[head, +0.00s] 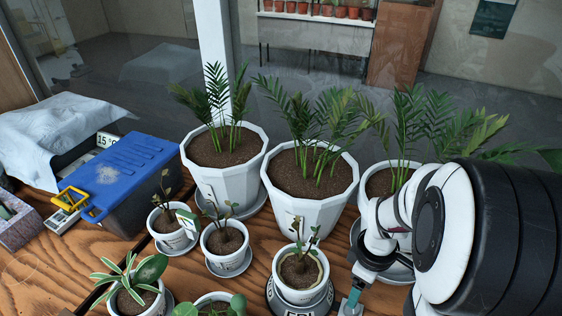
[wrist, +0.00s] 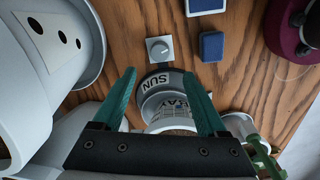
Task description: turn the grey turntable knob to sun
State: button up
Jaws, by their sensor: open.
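A small white pot stands on the turntable (head: 272,300), which the head view shows at the bottom. My gripper (wrist: 158,76) is open and empty, its teal fingers apart on either side of the turntable rim, the knob beyond the tips. My gripper shows at the lower right of the head view (head: 352,300).
A blue pad (wrist: 211,46) lies beside the knob, with bare wood around. A large white planter (wrist: 30,60) fills the left of the wrist view. Large potted palms (head: 310,200) and several small pots crowd the table. A blue box (head: 122,170) stands left.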

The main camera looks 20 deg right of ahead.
jog(key=f, duration=1)
jog(key=shift+w+d+f, duration=0.15)
jog(key=shift+d, duration=0.05)
grip_shut()
